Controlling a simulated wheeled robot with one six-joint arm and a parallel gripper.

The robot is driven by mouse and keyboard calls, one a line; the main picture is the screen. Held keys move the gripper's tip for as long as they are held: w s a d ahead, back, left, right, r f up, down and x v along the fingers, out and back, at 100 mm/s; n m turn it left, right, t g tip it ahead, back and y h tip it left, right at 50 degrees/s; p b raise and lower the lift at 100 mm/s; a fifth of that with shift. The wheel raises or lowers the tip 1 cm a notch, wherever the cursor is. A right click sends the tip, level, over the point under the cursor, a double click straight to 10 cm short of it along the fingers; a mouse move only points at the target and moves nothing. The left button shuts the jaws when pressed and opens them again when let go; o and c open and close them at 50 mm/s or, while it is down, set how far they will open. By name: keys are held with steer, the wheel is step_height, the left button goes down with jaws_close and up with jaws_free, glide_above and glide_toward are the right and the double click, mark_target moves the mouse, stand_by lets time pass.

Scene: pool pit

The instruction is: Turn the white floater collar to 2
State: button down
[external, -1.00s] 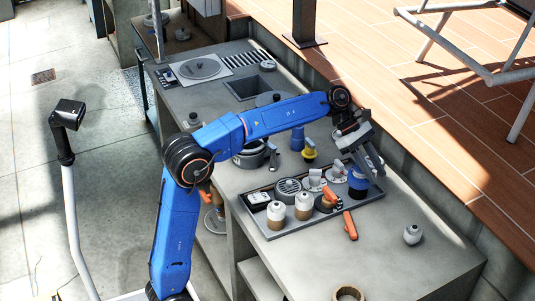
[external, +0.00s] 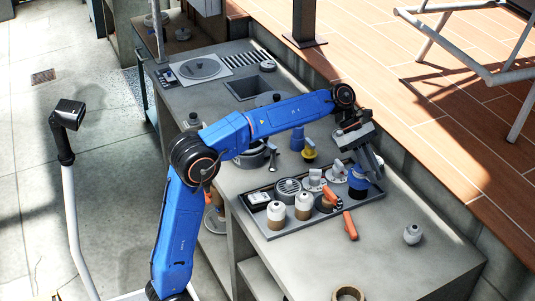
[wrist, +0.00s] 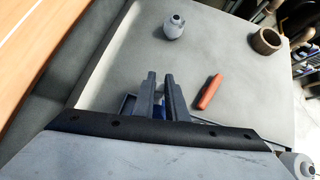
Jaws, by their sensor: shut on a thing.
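My gripper (external: 368,172) reaches down over the right end of the grey tray (external: 330,222). Its fingers are shut on the blue floater (external: 357,188), which stands upright there. In the wrist view, a little blue (wrist: 158,112) shows between the two fingers; the rest of it is hidden. Two white-topped cylinders with brown lower parts, the left one (external: 277,211) and the right one (external: 303,204), stand in the tray's front left, apart from my gripper. I cannot tell which piece carries the white floater collar, and no number is readable.
A round grey grille piece (external: 288,189) and white-grey fittings (external: 316,180) crowd the tray beside my gripper. A small grey bottle (external: 413,234) and a brown ring (external: 347,294) stand apart. The right counter is mostly clear.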

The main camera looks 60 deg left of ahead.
mark_target(364, 174)
steer(key=shift+s+a+m+g+y, duration=0.15)
steer(key=shift+s+m+g, duration=0.35)
steer(key=shift+m+g, duration=0.65)
steer(key=shift+s+m+g+y, duration=0.1)
steer(key=shift+s+m+g, duration=0.6)
steer(key=shift+m, duration=0.75)
steer(key=shift+s+a+m+g+y, duration=0.15)
steer(key=shift+s+m+g, duration=0.2)
steer(key=shift+m+g, duration=0.85)
steer(key=shift+s, duration=0.1)
steer(key=shift+d, duration=0.1)
steer(key=c, duration=1.8)
jaws_free()
steer(key=shift+o, duration=0.2)
